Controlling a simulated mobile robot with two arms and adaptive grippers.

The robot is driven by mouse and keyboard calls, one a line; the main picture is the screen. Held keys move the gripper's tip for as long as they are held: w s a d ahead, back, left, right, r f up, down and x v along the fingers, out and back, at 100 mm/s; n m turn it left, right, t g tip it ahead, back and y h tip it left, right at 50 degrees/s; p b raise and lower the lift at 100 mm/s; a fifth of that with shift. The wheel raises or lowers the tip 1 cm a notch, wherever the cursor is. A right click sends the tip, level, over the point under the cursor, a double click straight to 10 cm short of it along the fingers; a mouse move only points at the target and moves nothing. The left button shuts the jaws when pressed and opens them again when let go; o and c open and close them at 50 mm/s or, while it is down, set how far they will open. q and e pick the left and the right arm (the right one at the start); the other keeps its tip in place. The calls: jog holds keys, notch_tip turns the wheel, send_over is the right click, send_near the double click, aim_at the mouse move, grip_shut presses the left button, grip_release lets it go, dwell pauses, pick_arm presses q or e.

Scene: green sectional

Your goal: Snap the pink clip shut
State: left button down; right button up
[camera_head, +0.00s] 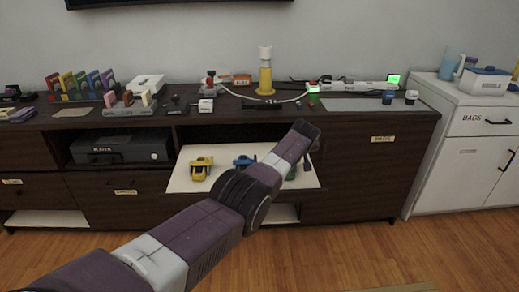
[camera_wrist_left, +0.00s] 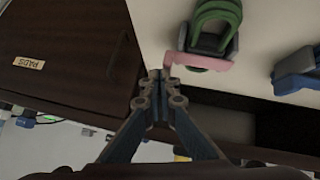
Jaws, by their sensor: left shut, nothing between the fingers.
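A pink L-shaped piece, which looks like the pink clip (camera_wrist_left: 203,62), lies against the end of a green looped object (camera_wrist_left: 217,18) in the left wrist view. I cannot tell whether they are joined. My left gripper (camera_wrist_left: 160,76) is shut and empty, its tips just beside the left end of the pink piece; contact cannot be told. In the head view my left forearm hides the gripper and the pink clip. Part of the green object (camera_head: 291,172) shows right of the arm. My right gripper is in neither view.
The pale pull-out shelf (camera_head: 180,183) also carries a yellow object (camera_head: 201,168) and a blue one (camera_head: 245,161). A dark cabinet front with a label (camera_wrist_left: 28,63) is close to the gripper. The cabinet top (camera_head: 226,117) above holds many small items.

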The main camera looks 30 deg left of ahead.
pick_arm(q)
jog(key=p+v, duration=0.1)
jog(key=v, duration=1.2)
jog(key=shift+w+a+r, duration=0.15)
jog(key=shift+w+r, duration=0.2)
jog(key=shift+r, duration=0.05)
dwell(0.6)
